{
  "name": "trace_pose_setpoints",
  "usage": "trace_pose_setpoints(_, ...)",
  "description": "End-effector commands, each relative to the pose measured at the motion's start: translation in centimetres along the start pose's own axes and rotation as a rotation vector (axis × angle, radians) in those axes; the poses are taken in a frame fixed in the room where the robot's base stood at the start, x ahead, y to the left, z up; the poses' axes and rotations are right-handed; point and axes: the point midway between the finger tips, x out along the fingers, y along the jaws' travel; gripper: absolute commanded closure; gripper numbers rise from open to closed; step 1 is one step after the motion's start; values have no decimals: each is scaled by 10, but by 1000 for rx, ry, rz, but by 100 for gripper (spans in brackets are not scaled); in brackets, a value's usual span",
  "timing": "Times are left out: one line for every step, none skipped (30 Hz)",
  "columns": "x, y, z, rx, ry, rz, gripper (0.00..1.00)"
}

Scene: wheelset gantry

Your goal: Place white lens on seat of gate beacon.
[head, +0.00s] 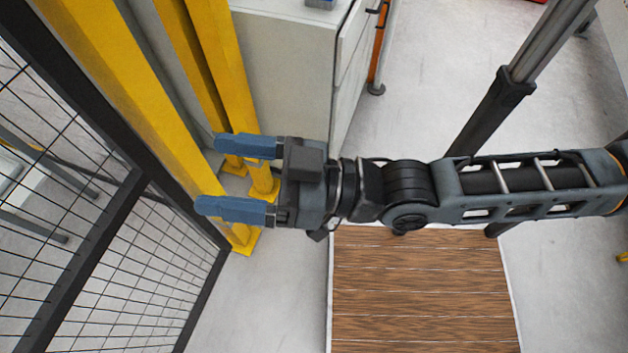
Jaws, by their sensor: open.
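My gripper (240,177) reaches in from the right with its two blue fingers spread apart and pointing left. Nothing shows between the fingers. They appear in front of the yellow posts in this view; I cannot tell the distance between them. The white lens is not seen in the head view. The gate beacon and its seat are not seen either.
Yellow posts (232,85) stand on the floor at the upper left, beside a black mesh fence (100,262). A light grey cabinet (278,75) is at the top. A wooden-slatted surface (425,295) lies below my arm. Grey floor (270,300) is bare at the lower middle.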

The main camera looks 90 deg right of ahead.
Motion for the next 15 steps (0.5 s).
trace_pose_setpoints(-21, 1, 8, -23, -81, 7, 20)
trace_pose_setpoints(-31, 1, 12, -35, -123, 10, 20)
trace_pose_setpoints(-44, 2, 16, -52, -175, 13, 20)
trace_pose_setpoints(-54, 2, 18, -62, -213, 15, 20)
trace_pose_setpoints(-63, 2, 21, -73, -247, 17, 20)
trace_pose_setpoints(-74, 2, 24, -85, -291, 19, 20)
trace_pose_setpoints(-80, 2, 25, -92, -318, 20, 20)
trace_pose_setpoints(-87, 2, 26, -100, -343, 21, 20)
trace_pose_setpoints(-94, 2, 27, -107, -372, 22, 20)
trace_pose_setpoints(-98, 2, 28, -112, -388, 23, 20)
trace_pose_setpoints(-102, 2, 28, -116, -402, 24, 20)
trace_pose_setpoints(-105, 2, 29, -120, -417, 25, 20)
trace_pose_setpoints(-107, 2, 30, -122, -425, 25, 20)
trace_pose_setpoints(-109, 2, 30, -124, -430, 25, 20)
trace_pose_setpoints(-110, 2, 30, -125, -434, 25, 20)
